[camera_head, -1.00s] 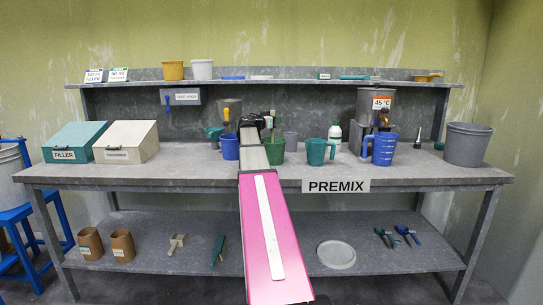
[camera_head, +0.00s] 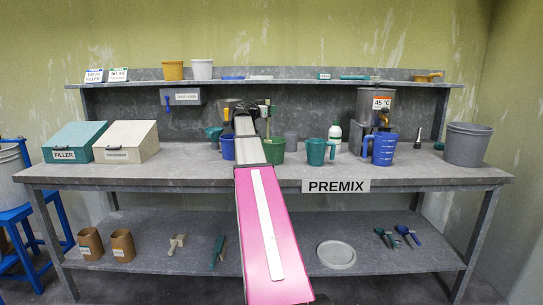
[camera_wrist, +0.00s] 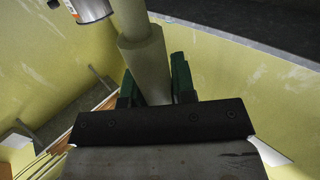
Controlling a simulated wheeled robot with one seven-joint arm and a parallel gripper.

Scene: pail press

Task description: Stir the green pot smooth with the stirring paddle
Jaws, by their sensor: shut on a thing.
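The green pot (camera_head: 275,151) stands upright on the bench near the middle, its left side partly hidden by my arm. My gripper (camera_head: 263,107) is above and slightly left of the pot. It is shut on the stirring paddle, whose pale shaft (camera_head: 268,126) stands about upright and runs down to the pot's mouth. In the wrist view the thick pale shaft (camera_wrist: 143,62) sits between my green finger pads. The paddle's lower end is hidden, and the pot's contents cannot be seen.
A blue cup (camera_head: 228,147) stands left of the pot, partly behind my arm. A teal jug (camera_head: 316,151) and a blue jug (camera_head: 383,149) stand to its right. The bench's right front is fairly clear.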

